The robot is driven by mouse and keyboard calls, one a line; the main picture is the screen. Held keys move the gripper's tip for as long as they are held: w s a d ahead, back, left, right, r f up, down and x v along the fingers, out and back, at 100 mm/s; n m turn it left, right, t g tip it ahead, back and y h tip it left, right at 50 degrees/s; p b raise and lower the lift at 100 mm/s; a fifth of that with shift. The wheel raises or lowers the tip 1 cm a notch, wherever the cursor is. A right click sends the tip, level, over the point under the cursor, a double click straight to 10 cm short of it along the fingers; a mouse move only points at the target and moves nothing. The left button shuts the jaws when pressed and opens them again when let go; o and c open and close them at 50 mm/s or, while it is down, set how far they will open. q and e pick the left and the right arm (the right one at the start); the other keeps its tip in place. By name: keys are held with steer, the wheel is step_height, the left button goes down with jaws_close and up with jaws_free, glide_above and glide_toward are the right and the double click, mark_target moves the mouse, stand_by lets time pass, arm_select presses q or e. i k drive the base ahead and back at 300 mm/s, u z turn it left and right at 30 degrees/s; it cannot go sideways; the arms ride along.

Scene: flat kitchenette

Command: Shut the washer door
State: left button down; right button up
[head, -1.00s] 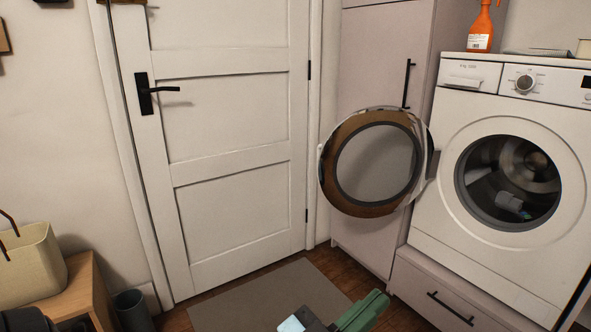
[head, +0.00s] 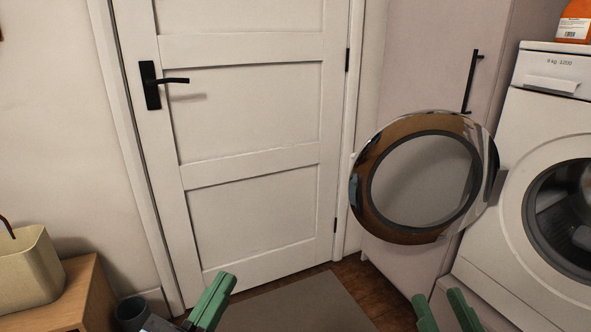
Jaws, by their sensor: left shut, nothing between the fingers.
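The washer (head: 519,133) stands at the right edge, partly cut off. Its round door (head: 379,219) is swung wide open to the left, with a brown rim and a grey glass centre. The drum opening (head: 568,215) is uncovered. My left gripper (head: 214,300) is low in the picture, left of the washer door and well apart from it; its green fingers are together with nothing between them. My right gripper (head: 446,310) is at the bottom edge, below the washer door and not touching it; its two green fingers are apart and empty.
A white room door (head: 250,110) with a black handle is straight ahead. A tall cabinet (head: 425,75) stands behind the washer door. A beige basket (head: 25,268) sits on a wooden stand at lower left, beside a dark bin (head: 131,312). A grey mat (head: 295,305) lies on the floor.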

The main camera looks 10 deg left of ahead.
mark_target(490, 177)
steer(key=i, duration=0.8)
steer(key=z, duration=0.7)
steer(key=i, duration=0.4)
steer(key=z, duration=0.45)
